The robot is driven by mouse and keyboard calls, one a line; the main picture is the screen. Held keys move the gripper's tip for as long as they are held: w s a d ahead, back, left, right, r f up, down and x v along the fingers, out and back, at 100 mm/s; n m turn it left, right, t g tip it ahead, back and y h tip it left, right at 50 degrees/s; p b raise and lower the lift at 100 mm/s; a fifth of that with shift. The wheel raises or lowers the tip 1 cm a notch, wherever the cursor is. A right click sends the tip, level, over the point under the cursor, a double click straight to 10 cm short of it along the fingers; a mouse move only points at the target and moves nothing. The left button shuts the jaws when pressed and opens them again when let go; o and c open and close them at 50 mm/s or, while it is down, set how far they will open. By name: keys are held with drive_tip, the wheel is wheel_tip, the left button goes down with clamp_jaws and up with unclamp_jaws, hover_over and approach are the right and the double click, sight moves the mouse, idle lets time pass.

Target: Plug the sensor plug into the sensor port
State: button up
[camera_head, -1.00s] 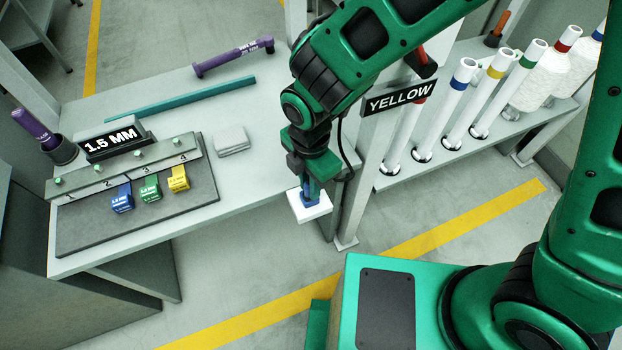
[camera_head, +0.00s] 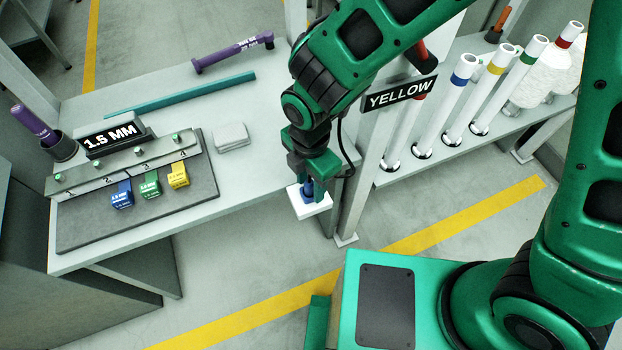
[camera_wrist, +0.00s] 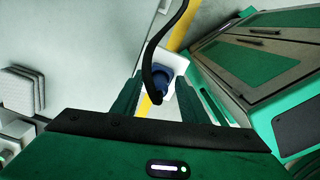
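In the wrist view the blue grip (camera_wrist: 161,92) sits between the two green fingers, partly hidden by a black cable (camera_wrist: 155,60). I cannot make out a separate sensor plug or sensor port in either view.
The grey bench (camera_head: 250,180) carries a dark mat with blue, green and yellow tags (camera_head: 150,185), a "1.5 MM" sign (camera_head: 110,138), a grey pad (camera_head: 232,136) and a purple handle (camera_head: 235,51). A "YELLOW" sign (camera_head: 400,92) and upright tubes (camera_head: 447,105) stand right of the gripper.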

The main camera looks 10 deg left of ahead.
sight(311, 180)
wheel_tip(311, 180, up, 11)
drive_tip(key=shift+f, duration=0.2)
idle(0.3)
idle(0.4)
